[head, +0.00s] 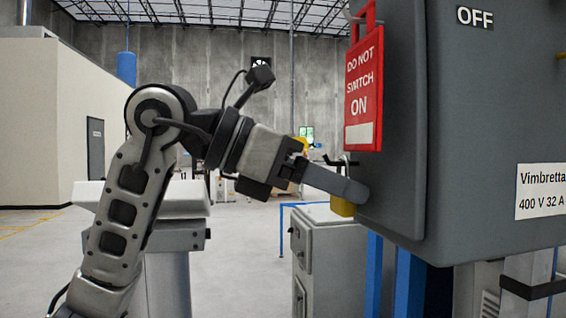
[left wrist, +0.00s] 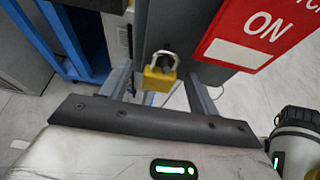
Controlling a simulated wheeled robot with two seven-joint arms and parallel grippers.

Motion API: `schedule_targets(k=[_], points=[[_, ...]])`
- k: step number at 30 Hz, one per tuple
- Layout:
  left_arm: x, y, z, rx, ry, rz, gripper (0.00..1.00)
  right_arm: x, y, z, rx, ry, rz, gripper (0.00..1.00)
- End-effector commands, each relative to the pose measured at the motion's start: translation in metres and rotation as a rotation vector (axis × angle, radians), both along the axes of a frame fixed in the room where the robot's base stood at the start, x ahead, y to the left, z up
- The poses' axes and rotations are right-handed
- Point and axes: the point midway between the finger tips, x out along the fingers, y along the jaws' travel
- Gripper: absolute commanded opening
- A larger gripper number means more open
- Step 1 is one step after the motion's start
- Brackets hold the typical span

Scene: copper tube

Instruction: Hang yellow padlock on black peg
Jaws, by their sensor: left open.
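The yellow padlock (head: 342,208) is at the left side of the grey switch box, partly hidden behind a finger of my left gripper (head: 355,190). In the left wrist view the padlock (left wrist: 160,80) is upright, its silver shackle on top, between the two open fingers (left wrist: 160,88) and apart from both. The black peg (head: 333,161) shows beside the shackle in the head view. A dark part shows inside the shackle loop in the wrist view, so the padlock appears to hang on the peg; the exact contact is too small to tell. My right gripper is not in view.
The grey switch box (head: 480,120) fills the right side. A red "DO NOT SWITCH ON" tag (head: 363,90) hangs on it just above my left gripper. A grey cabinet (head: 325,260) and blue posts (head: 408,285) stand below.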

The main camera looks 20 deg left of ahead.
Motion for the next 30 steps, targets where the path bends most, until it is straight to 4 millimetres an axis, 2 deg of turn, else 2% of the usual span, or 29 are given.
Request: schedule_targets(k=[4,7,21,25,30], points=[[-0.003,0.004,0.002,-0.001,-0.001,0.001,0.61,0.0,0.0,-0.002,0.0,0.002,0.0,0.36],[-0.009,0.015,0.007,0.0,-0.002,0.004,0.61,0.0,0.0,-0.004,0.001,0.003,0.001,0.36],[-0.065,0.097,0.049,-0.002,-0.003,0.005,0.61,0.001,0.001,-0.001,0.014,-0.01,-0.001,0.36],[-0.075,0.112,0.057,-0.001,-0.002,0.004,0.61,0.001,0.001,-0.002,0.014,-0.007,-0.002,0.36],[-0.082,0.121,0.061,-0.002,-0.001,0.001,0.61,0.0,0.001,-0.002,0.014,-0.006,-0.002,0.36]])
